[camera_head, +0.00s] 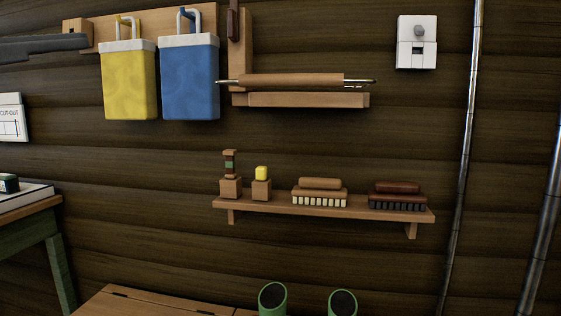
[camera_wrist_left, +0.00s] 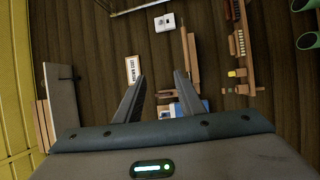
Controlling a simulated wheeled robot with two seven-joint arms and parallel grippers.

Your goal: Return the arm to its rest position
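My left gripper (camera_wrist_left: 160,75) shows in the left wrist view with its two dark fingers spread apart. Nothing is held between them; the wall and its fittings show in the gap behind. In the head view a dark grey part of my left arm or gripper (camera_head: 42,46) enters at the upper left edge. It overlaps the end of the wooden peg board and lies left of the yellow bag (camera_head: 128,82). I cannot tell from this view whether it touches the board. My right arm and gripper are in neither view.
A blue bag (camera_head: 190,80) hangs beside the yellow one. A rolling-pin-like roller (camera_head: 295,81) sits on a wooden bracket. A shelf (camera_head: 300,207) holds brushes and small pieces. A white switch (camera_head: 417,43), metal pipes (camera_head: 461,150), green cylinders (camera_head: 273,298) and a table (camera_head: 25,208) also show.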

